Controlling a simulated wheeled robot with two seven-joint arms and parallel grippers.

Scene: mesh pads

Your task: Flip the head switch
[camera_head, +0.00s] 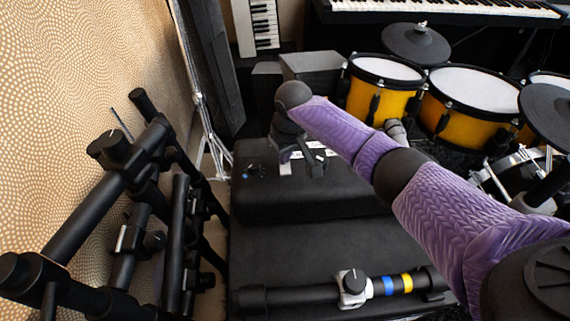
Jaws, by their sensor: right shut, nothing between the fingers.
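A black amp head (320,199) sits in the middle of the view on a larger black cabinet (310,255). Small controls (253,170) show at the left of its upper face, and white label strips show near my gripper. My right arm comes in from the right in a purple sleeve. My right gripper (298,168) points down over the amp head's upper face, shut and empty. I cannot tell whether it touches the head. The switch cannot be made out; the gripper covers part of the panel. My left gripper is not in view.
Black rack tubes with clamps (115,150) stand at the left. A tube with blue and yellow bands (388,285) lies across the front. Yellow drums (378,92) and cymbals (416,43) stand at the back right. A keyboard (450,10) is behind them.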

